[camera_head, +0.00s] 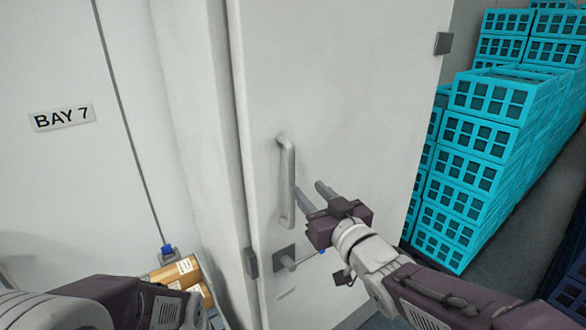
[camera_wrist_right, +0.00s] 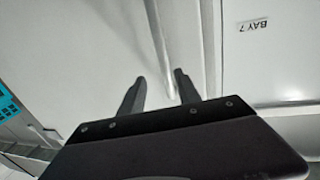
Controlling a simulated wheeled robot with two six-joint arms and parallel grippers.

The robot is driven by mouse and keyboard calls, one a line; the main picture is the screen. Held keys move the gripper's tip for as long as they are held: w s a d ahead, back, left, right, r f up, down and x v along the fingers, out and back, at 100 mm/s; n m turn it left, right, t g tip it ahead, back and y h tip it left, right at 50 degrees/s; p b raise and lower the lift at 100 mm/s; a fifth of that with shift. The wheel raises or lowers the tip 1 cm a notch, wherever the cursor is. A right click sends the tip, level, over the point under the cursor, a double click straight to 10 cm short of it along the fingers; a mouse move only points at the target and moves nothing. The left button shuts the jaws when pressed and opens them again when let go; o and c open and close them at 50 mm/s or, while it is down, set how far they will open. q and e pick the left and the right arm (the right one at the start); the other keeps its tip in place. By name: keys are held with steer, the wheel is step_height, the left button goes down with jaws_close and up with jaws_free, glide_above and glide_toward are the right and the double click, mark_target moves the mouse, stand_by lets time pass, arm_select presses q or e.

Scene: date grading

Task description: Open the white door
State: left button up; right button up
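The white door (camera_head: 340,90) fills the middle of the head view. It has a long upright pull handle (camera_head: 286,180) on its left side. Below it is a dark plate with a lever (camera_head: 285,258), partly behind my right arm. My right gripper (camera_head: 309,189) is open, its two fingers just right of the pull handle's lower half; contact cannot be told. In the right wrist view, the open fingers (camera_wrist_right: 160,78) point at pale surfaces, with a narrow upright strip between them that I cannot identify surely. My left arm shows at lower left, but its gripper is out of view.
Stacked turquoise crates (camera_head: 490,95) stand right of the door. A brown box (camera_head: 183,275) with labels sits low at left, near my left arm. A BAY 7 sign (camera_head: 62,117) is on the left wall. Grey floor (camera_head: 505,285) shows at lower right.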

mark_target(293, 178)
steer(key=w+a+p, duration=0.1)
steer(key=w+a, duration=0.1)
steer(key=w+a+p, duration=0.1)
steer(key=w+a, duration=0.1)
steer(key=shift+w+r, duration=0.2)
steer(key=shift+w, duration=0.15)
steer(key=shift+w+a+f+p, duration=0.15)
steer(key=shift+w+p, duration=0.15)
steer(key=shift+w, duration=1.15)
arm_select(q)
steer(key=r, duration=0.2)
steer(key=shift+a+r, duration=0.3)
steer(key=shift+r, duration=0.1)
steer(key=shift+s+a, duration=0.1)
arm_select(e)
steer(key=shift+s+a, duration=0.1)
steer(key=c, duration=0.5)
jaws_close()
steer(key=shift+f, duration=0.15)
